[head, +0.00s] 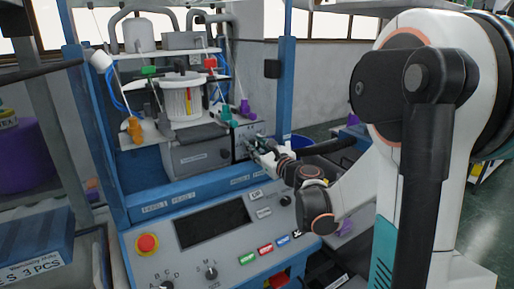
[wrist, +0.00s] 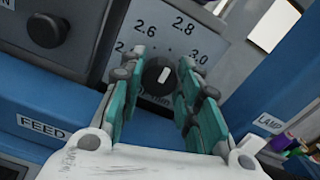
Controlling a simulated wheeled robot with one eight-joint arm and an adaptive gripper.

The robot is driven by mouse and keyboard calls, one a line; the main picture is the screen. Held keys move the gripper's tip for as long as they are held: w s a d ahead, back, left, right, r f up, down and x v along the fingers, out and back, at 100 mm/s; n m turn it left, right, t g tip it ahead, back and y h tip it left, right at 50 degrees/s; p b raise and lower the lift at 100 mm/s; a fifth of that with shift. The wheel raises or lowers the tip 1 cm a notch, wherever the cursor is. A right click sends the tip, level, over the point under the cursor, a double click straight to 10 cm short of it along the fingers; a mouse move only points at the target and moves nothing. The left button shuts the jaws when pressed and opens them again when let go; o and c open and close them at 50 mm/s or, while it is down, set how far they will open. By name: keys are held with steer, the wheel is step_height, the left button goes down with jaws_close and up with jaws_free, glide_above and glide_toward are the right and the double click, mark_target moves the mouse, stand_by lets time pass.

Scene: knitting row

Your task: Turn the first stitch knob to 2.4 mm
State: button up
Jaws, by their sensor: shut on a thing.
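The stitch knob (wrist: 158,77) is a round black knob with a white pointer mark on a grey dial plate (wrist: 215,45) in the wrist view. Its mark points up and slightly right, roughly toward 2.8. The labels 2.6, 2.8 and 3.0 are readable; another label starting with 2 at the left is partly covered by a finger. My gripper (wrist: 157,82), with teal finger pads, is shut on the knob, one finger on each side. In the head view my gripper (head: 256,147) reaches the grey machine box (head: 195,157); the knob is hidden there.
Another dark knob (wrist: 47,30) sits left of the dial, above a FEED label (wrist: 42,127). A blue post (head: 287,85) stands close right of my gripper. Below is a control panel with a red stop button (head: 147,244) and a dark screen (head: 212,224).

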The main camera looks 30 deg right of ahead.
steer(key=n, duration=0.7)
steer(key=shift+n, duration=0.4)
steer(key=n, duration=0.3)
steer(key=shift+a+f+n, duration=0.1)
steer(key=shift+n, duration=2.2)
steer(key=o, duration=1.1)
steer(key=shift+c, duration=0.2)
steer(key=shift+s, duration=0.1)
